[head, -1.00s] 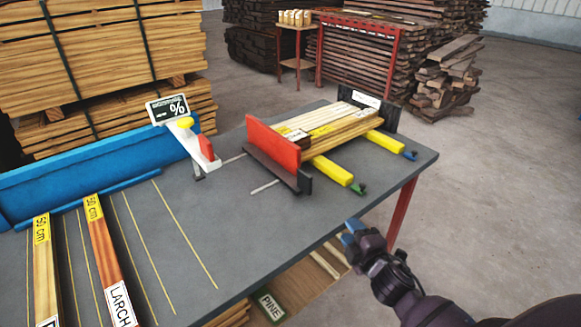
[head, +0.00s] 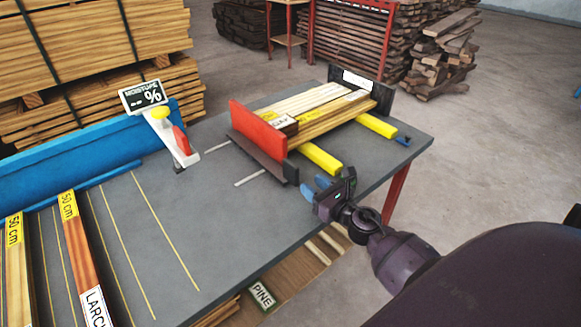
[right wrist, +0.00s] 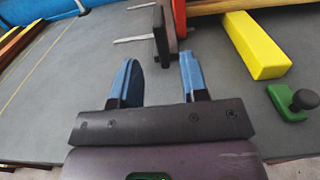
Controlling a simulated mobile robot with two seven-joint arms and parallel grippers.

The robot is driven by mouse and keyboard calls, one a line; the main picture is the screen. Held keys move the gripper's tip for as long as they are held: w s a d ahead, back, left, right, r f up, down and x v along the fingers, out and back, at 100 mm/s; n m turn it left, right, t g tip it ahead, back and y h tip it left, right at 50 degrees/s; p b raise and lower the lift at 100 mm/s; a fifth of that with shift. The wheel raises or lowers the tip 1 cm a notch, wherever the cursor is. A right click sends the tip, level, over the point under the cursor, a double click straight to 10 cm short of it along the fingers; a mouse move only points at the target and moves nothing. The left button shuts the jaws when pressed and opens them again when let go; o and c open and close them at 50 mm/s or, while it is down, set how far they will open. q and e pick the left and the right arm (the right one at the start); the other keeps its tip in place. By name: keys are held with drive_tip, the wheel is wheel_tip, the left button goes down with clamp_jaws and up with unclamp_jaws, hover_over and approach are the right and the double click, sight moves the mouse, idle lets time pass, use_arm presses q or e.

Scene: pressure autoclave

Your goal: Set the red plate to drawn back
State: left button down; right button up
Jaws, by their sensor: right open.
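The red plate (head: 256,130) stands upright on the grey table (head: 215,200), against the near-left ends of a bundle of light wooden boards (head: 335,110). A dark ledge (head: 258,157) runs along its base, with a dark upright end piece (head: 291,170) at the near end. A black plate (head: 365,90) stands at the far ends of the boards. My right gripper (head: 322,186) is open and empty by the table's front edge, just right of that end piece. In the right wrist view the blue fingers (right wrist: 160,76) are apart, with the dark end piece (right wrist: 160,36) ahead between them. My left gripper is not in view.
A moisture meter (head: 170,135) and blue fence (head: 70,185) are farther left.

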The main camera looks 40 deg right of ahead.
sight(291, 168)
drive_tip(key=w, duration=0.9)
drive_tip(key=shift+w+a, duration=0.25)
drive_tip(key=shift+a, duration=0.15)
clamp_jaws()
